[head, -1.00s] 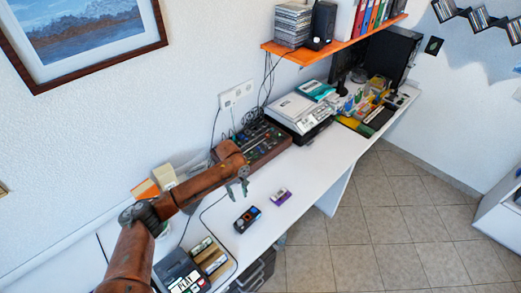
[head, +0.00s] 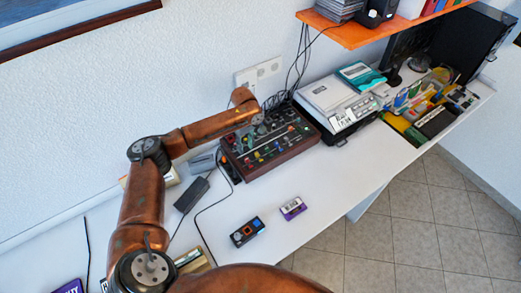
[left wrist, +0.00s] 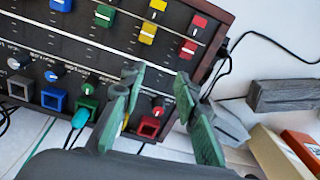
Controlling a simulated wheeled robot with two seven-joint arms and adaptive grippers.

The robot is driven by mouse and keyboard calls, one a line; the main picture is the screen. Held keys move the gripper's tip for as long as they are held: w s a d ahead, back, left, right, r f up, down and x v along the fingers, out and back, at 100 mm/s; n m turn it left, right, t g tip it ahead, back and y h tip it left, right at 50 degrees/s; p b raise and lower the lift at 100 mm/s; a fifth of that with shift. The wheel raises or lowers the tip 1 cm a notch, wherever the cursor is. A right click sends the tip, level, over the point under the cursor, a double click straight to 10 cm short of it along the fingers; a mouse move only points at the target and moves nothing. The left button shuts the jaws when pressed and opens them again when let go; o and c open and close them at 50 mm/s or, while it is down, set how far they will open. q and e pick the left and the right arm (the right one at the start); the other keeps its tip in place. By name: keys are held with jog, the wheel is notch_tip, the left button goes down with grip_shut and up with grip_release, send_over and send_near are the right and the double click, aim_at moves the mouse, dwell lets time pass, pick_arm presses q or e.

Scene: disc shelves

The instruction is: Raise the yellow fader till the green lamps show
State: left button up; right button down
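The mixer (head: 284,163) is a dark panel with wooden sides against the wall. In the left wrist view its panel shows a yellow fader cap (left wrist: 147,33) between a green cap (left wrist: 104,15) and a red cap (left wrist: 188,49). Another yellow piece (left wrist: 158,5) sits above it. My left gripper (left wrist: 158,77) is open and empty over the panel, its green fingertips apart, below the yellow and red caps in the picture. In the head view its fingers are hard to make out over the mixer. I cannot tell any lit green lamps. My right gripper is out of view.
A row of knobs and coloured buttons, such as a red button (left wrist: 149,126), lies near the fingers. A teal plug (left wrist: 81,117) stands at the panel's edge. A white machine (head: 338,104) stands right of the mixer. Two small devices (head: 247,231) (head: 293,208) lie in front.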

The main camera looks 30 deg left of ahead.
aim_at(257, 154)
pick_arm(q)
jog(key=shift+m+t, duration=0.3)
jog(key=shift+m, duration=0.5)
jog(key=d, duration=0.1)
jog(key=s+d, duration=0.1)
jog(key=d, duration=0.1)
jog(key=s+d, duration=0.1)
jog(key=d, duration=0.1)
jog(key=shift+s+d+r, duration=0.1)
jog(key=shift+r, duration=0.3)
jog(key=w+f, duration=0.1)
jog(key=w, duration=0.1)
jog(key=w+f, duration=0.1)
jog(key=f, duration=0.1)
jog(key=shift+w+f, duration=0.15)
jog(key=shift+w, duration=0.35)
jog(key=shift+s+r, duration=0.6)
jog(key=shift+s, duration=0.3)
jog(key=c, duration=0.4)
jog(key=shift+w+f, duration=0.1)
jog(key=shift+c, duration=0.9)
jog(key=shift+w+f, duration=0.25)
jog(key=shift+c, duration=0.7)
grip_shut()
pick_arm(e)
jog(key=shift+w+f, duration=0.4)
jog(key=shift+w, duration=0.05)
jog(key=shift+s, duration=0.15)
